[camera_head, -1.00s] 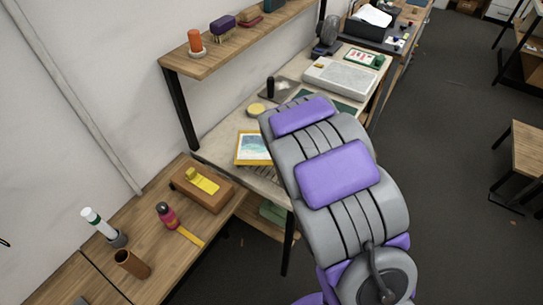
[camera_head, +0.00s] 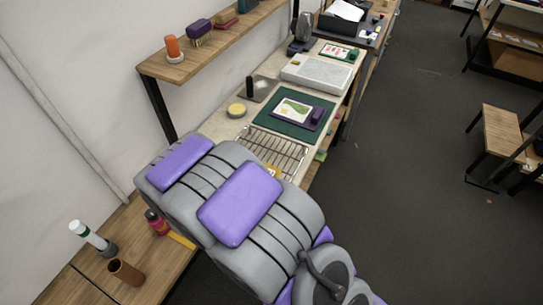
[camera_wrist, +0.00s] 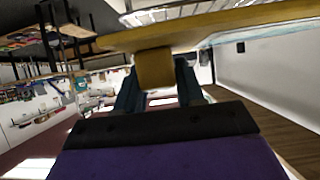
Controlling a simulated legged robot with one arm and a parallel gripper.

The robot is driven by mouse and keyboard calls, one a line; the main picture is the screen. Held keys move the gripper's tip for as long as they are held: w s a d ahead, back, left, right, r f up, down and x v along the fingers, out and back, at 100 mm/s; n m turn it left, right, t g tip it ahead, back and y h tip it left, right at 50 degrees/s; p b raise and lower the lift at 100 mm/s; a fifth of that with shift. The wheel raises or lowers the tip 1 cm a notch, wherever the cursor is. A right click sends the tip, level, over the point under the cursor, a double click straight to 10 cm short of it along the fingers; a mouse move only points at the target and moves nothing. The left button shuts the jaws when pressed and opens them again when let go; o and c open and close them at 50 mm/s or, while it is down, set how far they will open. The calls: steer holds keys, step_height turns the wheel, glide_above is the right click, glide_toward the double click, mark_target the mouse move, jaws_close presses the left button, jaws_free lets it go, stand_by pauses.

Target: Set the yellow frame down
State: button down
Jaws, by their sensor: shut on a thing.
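My gripper (camera_wrist: 158,92) is shut on the yellow frame (camera_wrist: 220,30) in the wrist view, with the two fingers either side of a yellow block on its edge. The frame spans the top of that view, with wires of a rack just beyond it. I cannot tell whether the frame touches the rack.
A green mat (camera_head: 265,121) with a purple-framed picture (camera_head: 297,110) lies beyond the rack. A yellow round tin (camera_head: 237,110) and a white tray (camera_head: 318,72) stand on the same table. A wall shelf (camera_head: 200,58) overhangs the left side. Open floor (camera_head: 410,180) lies to the right.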

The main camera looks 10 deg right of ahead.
mark_target(271, 170)
steer(key=w+d, duration=0.3)
steer(key=w, duration=0.1)
steer(key=w+d+f+b, duration=0.1)
steer(key=w+d, duration=0.2)
steer(key=w, duration=0.1)
steer(key=w+d+b, duration=0.1)
steer(key=w+d, duration=0.2)
steer(key=w, duration=0.1)
steer(key=shift+w+f, duration=0.15)
steer(key=shift+f, duration=0.1)
steer(key=shift+f+b, duration=0.65)
steer(key=shift+f, duration=1.2)
steer(key=shift+r, duration=0.1)
steer(key=c, duration=0.7)
jaws_free()
steer(key=p+v, duration=0.2)
steer(key=v, duration=1)
steer(key=shift+r, duration=0.1)
